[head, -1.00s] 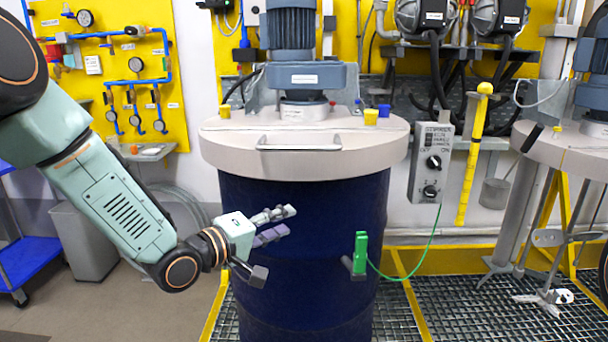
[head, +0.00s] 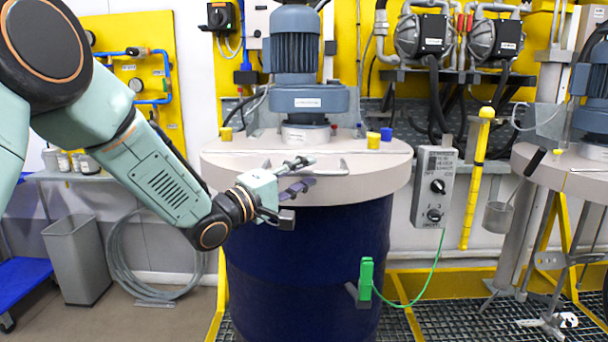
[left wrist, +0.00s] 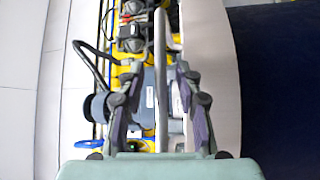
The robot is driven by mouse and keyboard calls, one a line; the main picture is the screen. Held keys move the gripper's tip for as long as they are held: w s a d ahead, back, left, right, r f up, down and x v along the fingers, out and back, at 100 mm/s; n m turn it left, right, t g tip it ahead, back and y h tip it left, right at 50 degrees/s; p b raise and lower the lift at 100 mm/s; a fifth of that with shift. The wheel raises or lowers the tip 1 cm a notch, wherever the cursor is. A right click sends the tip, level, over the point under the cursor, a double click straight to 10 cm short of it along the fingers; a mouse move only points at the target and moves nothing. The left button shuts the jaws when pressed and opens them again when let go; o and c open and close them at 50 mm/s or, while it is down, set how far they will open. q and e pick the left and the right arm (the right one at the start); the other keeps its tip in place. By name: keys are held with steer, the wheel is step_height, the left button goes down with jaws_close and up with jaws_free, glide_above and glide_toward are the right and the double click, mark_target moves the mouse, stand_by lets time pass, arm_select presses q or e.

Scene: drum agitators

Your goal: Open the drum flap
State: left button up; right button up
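The dark blue drum (head: 315,250) stands upright with a pale, thick lid (head: 375,170), the flap, which looks shut. A metal bar handle (head: 341,172) sits at the lid's front edge, partly hidden behind my left gripper (head: 298,180). The left gripper is open at the handle. In the left wrist view the handle bar (left wrist: 160,75) runs lengthwise between the spread fingers of the left gripper (left wrist: 157,100). I cannot tell whether they touch it. My right gripper is not in view.
A grey switch box (head: 433,188) hangs to the right. A green clamp (head: 366,280) with a green cable is on the drum's front. A second agitator stands at far right.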

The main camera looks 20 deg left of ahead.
arm_select(q)
steer(key=shift+w+d, duration=0.5)
steer(key=shift+s+a, duration=0.3)
steer(key=shift+a, duration=0.25)
steer(key=shift+c, duration=0.4)
steer(key=shift+w+d, duration=0.2)
steer(key=shift+d, duration=0.2)
steer(key=c, duration=0.4)
steer(key=shift+c, duration=1.1)
steer(key=shift+a, duration=0.15)
jaws_close()
